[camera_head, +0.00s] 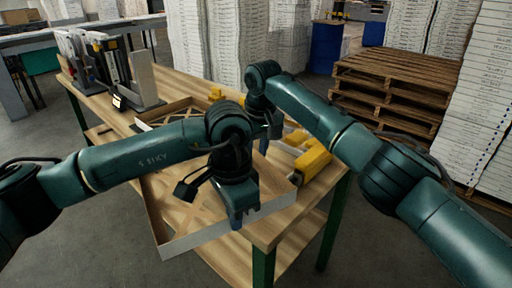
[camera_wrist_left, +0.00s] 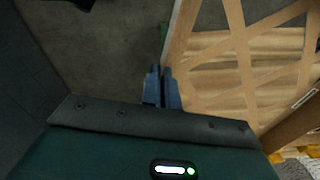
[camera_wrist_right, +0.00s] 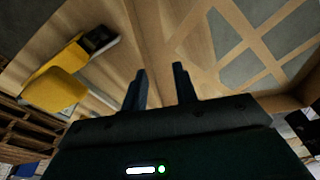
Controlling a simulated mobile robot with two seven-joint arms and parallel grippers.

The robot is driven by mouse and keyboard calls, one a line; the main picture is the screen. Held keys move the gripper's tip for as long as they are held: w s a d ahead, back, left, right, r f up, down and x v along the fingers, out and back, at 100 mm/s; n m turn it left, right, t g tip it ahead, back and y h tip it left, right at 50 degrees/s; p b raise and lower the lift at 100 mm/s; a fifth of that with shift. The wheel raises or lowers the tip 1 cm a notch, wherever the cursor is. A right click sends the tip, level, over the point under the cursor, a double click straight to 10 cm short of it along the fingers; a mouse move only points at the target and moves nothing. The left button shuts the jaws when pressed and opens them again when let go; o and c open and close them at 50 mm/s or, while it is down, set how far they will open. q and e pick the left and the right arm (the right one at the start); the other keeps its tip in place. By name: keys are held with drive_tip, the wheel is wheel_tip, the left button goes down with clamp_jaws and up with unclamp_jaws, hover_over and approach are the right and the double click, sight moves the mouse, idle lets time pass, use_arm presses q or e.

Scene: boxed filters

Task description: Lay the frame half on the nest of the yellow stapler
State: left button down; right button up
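The frame half (camera_head: 183,242), a pale shallow tray with a lattice floor, lies tilted over the table's near edge. Its lattice also shows in the left wrist view (camera_wrist_left: 245,60) and the right wrist view (camera_wrist_right: 232,40). My left gripper (camera_head: 243,218) is at its near wall, fingers closed together on that wall (camera_wrist_left: 162,75). My right gripper (camera_wrist_right: 160,75) is open and empty above wood, between the lattice and the yellow stapler (camera_wrist_right: 55,85). The stapler (camera_head: 312,160) is at the table's right side. The nest is mostly hidden behind my arms.
A rack of upright panels (camera_head: 100,65) stands at the table's back left. A pale tray edge (camera_head: 165,112) shows behind my left arm; I cannot tell if it is another piece. Wooden pallets (camera_head: 390,90) are stacked at the right, beyond the table.

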use_arm(q)
drive_tip(key=shift+w, duration=0.1)
use_arm(e)
drive_tip(key=shift+s+a, duration=0.1)
clamp_jaws()
use_arm(q)
drive_tip(key=c, duration=1.6)
unclamp_jaws()
drive_tip(key=shift+o, duration=0.2)
drive_tip(key=shift+r, duration=0.1)
